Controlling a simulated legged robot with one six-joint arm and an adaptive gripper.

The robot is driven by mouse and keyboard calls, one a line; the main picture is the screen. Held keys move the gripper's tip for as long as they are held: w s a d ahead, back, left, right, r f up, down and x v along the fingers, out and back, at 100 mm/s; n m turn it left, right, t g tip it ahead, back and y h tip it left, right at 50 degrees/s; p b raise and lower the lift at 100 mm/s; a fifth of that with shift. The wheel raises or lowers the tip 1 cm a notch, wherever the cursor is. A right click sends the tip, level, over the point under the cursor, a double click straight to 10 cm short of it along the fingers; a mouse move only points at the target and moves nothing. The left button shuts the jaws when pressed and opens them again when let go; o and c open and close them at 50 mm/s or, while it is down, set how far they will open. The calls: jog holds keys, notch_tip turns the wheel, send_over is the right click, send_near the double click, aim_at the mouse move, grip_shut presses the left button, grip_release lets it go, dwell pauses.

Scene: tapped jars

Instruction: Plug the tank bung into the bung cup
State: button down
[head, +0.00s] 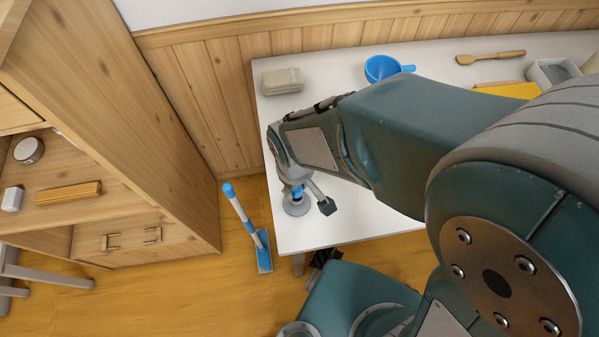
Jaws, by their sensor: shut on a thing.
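My gripper (308,193) is over the near left corner of the white table, pointing down. It is shut on a small blue piece, which I take as the tank bung (297,190); the fingers and wrist hide much of it. Directly below is a round grey cup, which I take as the bung cup (294,210), standing on the table. The bung overlaps the cup's top in this view. I cannot tell whether it sits in the opening or just above it. One dark fingertip shows to the right of the cup.
On the white table (330,228) are a grey-beige box (282,81), a blue funnel-like vessel (381,68), a wooden spoon (491,57), a yellow item (507,90) and a grey container (552,73). A blue brush (246,227) is on the floor. A wooden cabinet (135,125) stands left.

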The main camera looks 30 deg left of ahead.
jog(key=shift+f, duration=1.4)
dwell(0.5)
jog(key=shift+c, duration=1.3)
grip_release()
jog(key=shift+o, duration=1.3)
jog(key=shift+r, duration=2.3)
notch_tip(320, 180, up, 12)
jog(key=shift+f, duration=0.1)
